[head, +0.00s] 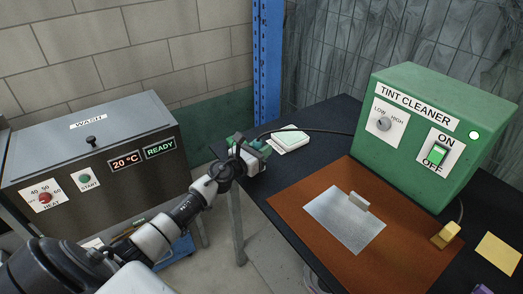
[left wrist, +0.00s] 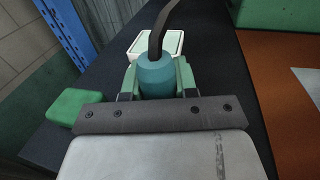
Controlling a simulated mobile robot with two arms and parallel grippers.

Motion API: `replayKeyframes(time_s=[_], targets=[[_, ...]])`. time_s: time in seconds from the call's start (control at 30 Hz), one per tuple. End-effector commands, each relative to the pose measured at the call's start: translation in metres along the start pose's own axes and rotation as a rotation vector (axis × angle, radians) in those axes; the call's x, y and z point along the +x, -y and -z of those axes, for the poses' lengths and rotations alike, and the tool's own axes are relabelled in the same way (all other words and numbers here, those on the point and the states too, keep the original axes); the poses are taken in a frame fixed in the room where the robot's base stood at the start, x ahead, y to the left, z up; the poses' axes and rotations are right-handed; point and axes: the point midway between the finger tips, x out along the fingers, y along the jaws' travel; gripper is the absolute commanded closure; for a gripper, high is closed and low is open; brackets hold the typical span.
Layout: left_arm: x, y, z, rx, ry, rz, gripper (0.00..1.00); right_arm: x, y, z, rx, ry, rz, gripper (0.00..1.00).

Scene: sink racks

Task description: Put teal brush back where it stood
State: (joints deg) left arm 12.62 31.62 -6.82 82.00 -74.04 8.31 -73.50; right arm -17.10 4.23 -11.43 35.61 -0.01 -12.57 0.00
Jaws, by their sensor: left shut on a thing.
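My left gripper (head: 252,157) is over the left end of the dark bench, near a white-rimmed tray with a pale green inside (head: 291,139). In the left wrist view the gripper (left wrist: 156,88) is shut on the teal brush (left wrist: 155,76). A dark cord or strip (left wrist: 160,35) rises from the brush's top. The brush is in front of the tray (left wrist: 134,46) in that view; I cannot tell whether it touches it. The brush's lower part is hidden by the gripper. My right gripper is not in view.
A green block (left wrist: 75,107) lies left of the gripper. A brown mat (head: 300,205) with a grey sheet (head: 340,225) covers the bench's middle. The green tint cleaner (head: 440,120) stands behind it. A blue post (head: 266,60) rises behind the bench; a wash unit (head: 95,140) stands left.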

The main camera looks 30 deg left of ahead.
Motion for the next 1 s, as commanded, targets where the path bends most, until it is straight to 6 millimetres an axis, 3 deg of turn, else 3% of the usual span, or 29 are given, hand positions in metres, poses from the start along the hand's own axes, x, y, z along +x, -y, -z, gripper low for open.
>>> replayKeyframes(time_s=[0.17, 0.2, 0.33, 0.7, 1.0], targets=[[0.000, 0.000, 0.005, 0.000, 0.001, 0.000, 0.95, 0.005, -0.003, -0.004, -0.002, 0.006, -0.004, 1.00], [0.000, 0.000, 0.003, 0.000, 0.001, 0.000, 0.66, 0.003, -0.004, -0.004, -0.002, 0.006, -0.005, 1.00], [0.000, 0.000, 0.003, 0.000, 0.000, 0.000, 0.46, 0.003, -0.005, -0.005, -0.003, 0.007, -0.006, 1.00], [0.000, 0.000, -0.004, 0.000, 0.001, 0.000, 0.46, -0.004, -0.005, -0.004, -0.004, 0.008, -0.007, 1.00], [-0.056, 0.000, 0.002, 0.002, -0.004, 0.001, 0.46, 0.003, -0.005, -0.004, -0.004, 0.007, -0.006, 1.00]])
